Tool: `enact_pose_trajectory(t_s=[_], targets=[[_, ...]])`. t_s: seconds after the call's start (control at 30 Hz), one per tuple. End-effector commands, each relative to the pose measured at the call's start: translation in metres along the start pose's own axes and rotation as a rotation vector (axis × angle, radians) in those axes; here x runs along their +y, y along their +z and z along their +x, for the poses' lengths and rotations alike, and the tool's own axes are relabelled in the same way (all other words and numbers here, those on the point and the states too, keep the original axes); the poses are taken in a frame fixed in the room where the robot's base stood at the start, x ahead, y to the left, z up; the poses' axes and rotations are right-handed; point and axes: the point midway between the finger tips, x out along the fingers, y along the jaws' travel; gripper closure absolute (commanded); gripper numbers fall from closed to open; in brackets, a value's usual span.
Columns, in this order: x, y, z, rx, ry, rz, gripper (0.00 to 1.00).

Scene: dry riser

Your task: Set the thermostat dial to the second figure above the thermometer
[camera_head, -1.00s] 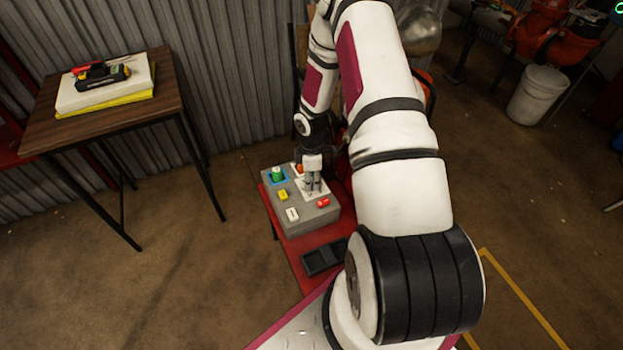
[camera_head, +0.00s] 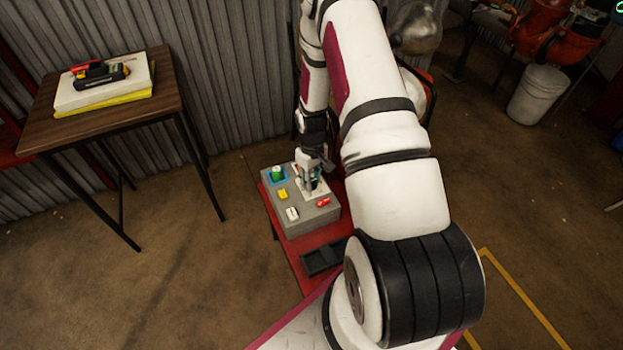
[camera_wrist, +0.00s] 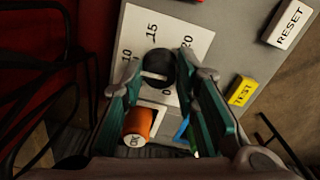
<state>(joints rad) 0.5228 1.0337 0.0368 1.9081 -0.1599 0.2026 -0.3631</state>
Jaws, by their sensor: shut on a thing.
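The thermostat dial (camera_wrist: 160,64) is a round black knob with a pale mark across it, on a white plate (camera_wrist: 137,22) in the wrist view. Printed figures 10, 15 and 20 show around it; other figures are partly hidden by my fingers. I cannot tell exactly which figure the dial points at. My gripper (camera_wrist: 167,76) is shut on the dial, one finger on each side. In the head view my gripper (camera_head: 311,187) is over the grey control box (camera_head: 307,221), hiding the dial. I cannot make out a thermometer.
The box also carries an orange OK knob (camera_wrist: 138,126), a yellow TEST button (camera_wrist: 242,92), a white RESET button (camera_wrist: 287,23), a green button (camera_head: 278,173) and a red one (camera_head: 323,202). A black tray (camera_head: 322,259) lies in front on the red surface (camera_head: 301,272).

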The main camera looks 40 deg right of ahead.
Motion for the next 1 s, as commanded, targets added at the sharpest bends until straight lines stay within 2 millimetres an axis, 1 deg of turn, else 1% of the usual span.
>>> enact_pose_trajectory(t_s=[0.7,1.0], targets=[[-0.0012,-0.0004,0.0009,0.0,-0.001,0.676,1.0],[-0.001,-0.0002,0.0009,-0.001,-0.001,0.91,1.0]])
